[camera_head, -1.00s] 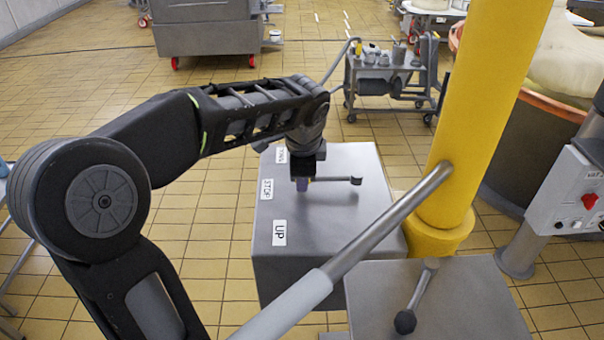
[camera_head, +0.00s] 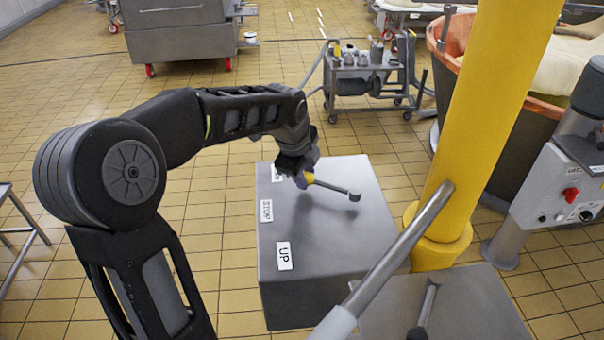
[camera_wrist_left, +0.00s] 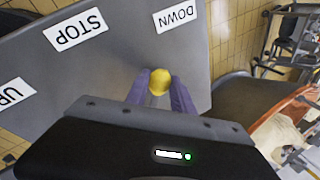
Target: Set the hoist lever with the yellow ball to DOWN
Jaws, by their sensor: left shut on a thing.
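The hoist lever (camera_head: 334,188) stands on a grey box (camera_head: 330,240), its grey shaft running from a pivot on the right to a yellow ball at its left end. UP, STOP and DOWN labels run along the box's left side; the DOWN label (camera_wrist_left: 176,13) is clear in the left wrist view. My left gripper (camera_head: 304,180) is shut on the yellow ball (camera_wrist_left: 160,81), its purple fingers on either side of it. The lever tilts toward the DOWN end, with the ball a little short of that label. My right gripper is not in view.
A yellow post (camera_head: 485,120) rises right of the box, with a grey metal bar (camera_head: 400,255) slanting across in front. A second grey box (camera_head: 465,305) with a black-knobbed lever stands at the front right. A control panel (camera_head: 560,195) is at the right.

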